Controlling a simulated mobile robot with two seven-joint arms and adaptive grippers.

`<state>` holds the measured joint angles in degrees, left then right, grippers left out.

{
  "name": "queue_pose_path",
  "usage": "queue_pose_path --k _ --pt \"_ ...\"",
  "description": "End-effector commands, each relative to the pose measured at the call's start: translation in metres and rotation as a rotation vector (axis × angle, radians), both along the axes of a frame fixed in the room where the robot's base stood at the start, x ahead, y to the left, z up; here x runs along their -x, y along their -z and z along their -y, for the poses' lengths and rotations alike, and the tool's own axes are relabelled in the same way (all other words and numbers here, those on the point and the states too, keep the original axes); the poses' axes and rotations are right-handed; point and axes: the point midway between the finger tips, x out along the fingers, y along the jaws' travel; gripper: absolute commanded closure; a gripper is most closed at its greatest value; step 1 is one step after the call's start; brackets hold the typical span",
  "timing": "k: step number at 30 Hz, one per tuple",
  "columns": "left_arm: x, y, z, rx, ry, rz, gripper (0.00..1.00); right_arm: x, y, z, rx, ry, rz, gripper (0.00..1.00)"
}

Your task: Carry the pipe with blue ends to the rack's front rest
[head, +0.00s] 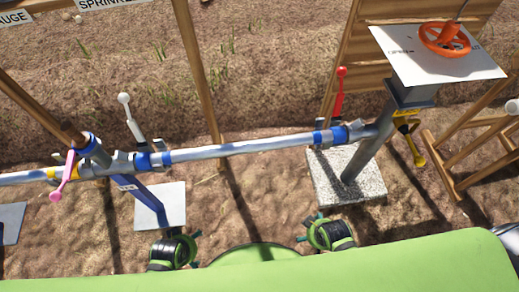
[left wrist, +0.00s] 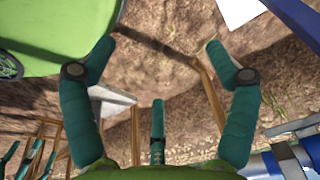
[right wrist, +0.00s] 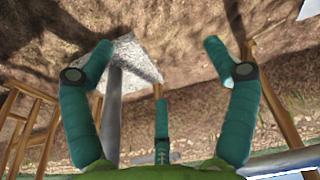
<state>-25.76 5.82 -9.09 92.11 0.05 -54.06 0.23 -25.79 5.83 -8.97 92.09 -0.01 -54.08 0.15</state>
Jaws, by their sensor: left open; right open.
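The pipe with blue ends (head: 245,146) is a silver tube spanning the gap between two fittings in the head view, its blue bands near the left and right joints. Silver and blue piping (left wrist: 285,160) shows at the lower right of the left wrist view; a silver tube (right wrist: 285,163) shows at the lower right of the right wrist view. My left gripper (head: 174,240) and my right gripper (head: 328,222) are both open and empty, nearer to me than the pipe and apart from it. A wooden frame (head: 480,150) at the right may be the rack; I cannot make out its front rest.
A pink lever (head: 64,177), a white lever (head: 131,115), a red lever (head: 339,90) and a yellow lever (head: 411,140) stand along the line. An orange handwheel (head: 445,40) sits above a white board. Wooden posts rise behind the pipe. My green body fills the bottom.

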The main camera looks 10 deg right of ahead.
Motion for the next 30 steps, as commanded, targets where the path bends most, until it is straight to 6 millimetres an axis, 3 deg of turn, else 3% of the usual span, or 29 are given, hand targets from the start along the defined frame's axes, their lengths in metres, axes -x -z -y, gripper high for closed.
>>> queue_pose_path --k 3,11,15,20,26,30 --pt "-0.023 -0.016 0.002 0.009 -0.018 0.035 0.13 -0.022 -0.016 -0.003 -0.006 0.018 0.035 0.13" --pt "-0.059 -0.073 0.016 0.082 -0.144 0.095 0.13 -0.055 -0.069 0.001 -0.034 0.164 0.086 0.13" --pt "-0.083 -0.098 0.029 0.164 -0.297 0.105 0.13 -0.076 -0.09 0.004 -0.074 0.349 0.098 0.13" --pt "-0.112 -0.113 0.042 0.248 -0.484 0.096 0.13 -0.105 -0.101 0.008 -0.126 0.569 0.107 0.13" --pt "-0.159 -0.128 0.049 0.337 -0.818 0.064 0.13 -0.156 -0.115 0.008 -0.223 0.924 0.108 0.13" --pt "-0.199 -0.141 0.04 0.38 -1.129 0.05 0.13 -0.198 -0.128 0.005 -0.309 1.205 0.095 0.13"
